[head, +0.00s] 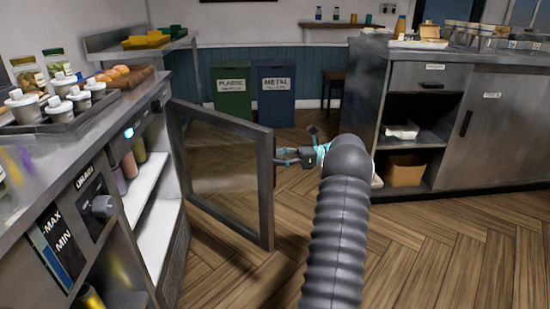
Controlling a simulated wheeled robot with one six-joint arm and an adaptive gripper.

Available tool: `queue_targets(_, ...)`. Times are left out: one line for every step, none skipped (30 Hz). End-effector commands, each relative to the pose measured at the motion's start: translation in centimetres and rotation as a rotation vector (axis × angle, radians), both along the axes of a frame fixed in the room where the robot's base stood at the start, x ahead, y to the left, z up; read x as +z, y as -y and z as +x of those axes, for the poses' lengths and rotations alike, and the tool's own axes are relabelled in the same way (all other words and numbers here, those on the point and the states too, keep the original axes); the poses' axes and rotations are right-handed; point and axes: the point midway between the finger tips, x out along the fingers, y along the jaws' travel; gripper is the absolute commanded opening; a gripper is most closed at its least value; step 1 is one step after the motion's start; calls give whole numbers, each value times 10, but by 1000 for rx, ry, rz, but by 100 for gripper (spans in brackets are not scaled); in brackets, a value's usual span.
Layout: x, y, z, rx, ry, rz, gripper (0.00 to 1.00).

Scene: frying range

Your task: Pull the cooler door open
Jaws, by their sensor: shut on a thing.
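The cooler door (264,190) is a grey-framed panel with a see-through pane. It stands swung out from the cooler under the left counter, well open. The cooler's inside shows white shelves (148,187) with several colourful bottles or cups. My gripper (283,157) is at the door's outer edge, to the right of the frame, and is shut on the door's handle. The handle itself is mostly hidden by my gripper and too small to make out.
The left counter holds a tray of lidded pots (58,110) and jars. Green (233,95) and blue (275,95) bins stand at the back wall. A grey counter unit (425,75) with open shelves stands at the right. The wooden floor between is clear.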

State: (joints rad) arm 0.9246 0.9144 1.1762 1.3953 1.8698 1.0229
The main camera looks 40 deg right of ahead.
Motion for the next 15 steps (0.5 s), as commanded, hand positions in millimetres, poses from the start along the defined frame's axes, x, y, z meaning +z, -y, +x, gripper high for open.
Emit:
queue_targets(0,8,-4,-4,2,-2,42)
queue_targets(0,13,-8,-5,2,-2,42)
queue_targets(0,21,-13,-6,1,-2,42)
queue_targets(0,27,-17,-6,1,-2,42)
queue_targets(-1,32,-21,-7,0,-1,42)
queue_targets(0,40,-26,-8,1,-2,42)
queue_targets(0,45,-30,-7,1,-2,42)
queue_targets(-1,50,-33,-8,1,-2,42)
queue_targets(-1,56,-38,-8,0,-1,42)
queue_targets(-1,61,-40,-7,1,-2,42)
queue_targets(-1,65,-43,-6,1,-2,42)
queue_targets(-1,70,-46,-6,1,-2,42)
queue_targets(-1,73,-49,-5,0,-1,42)
queue_targets(-1,76,-51,-5,0,-1,42)
queue_targets(0,80,-53,-5,0,-1,42)
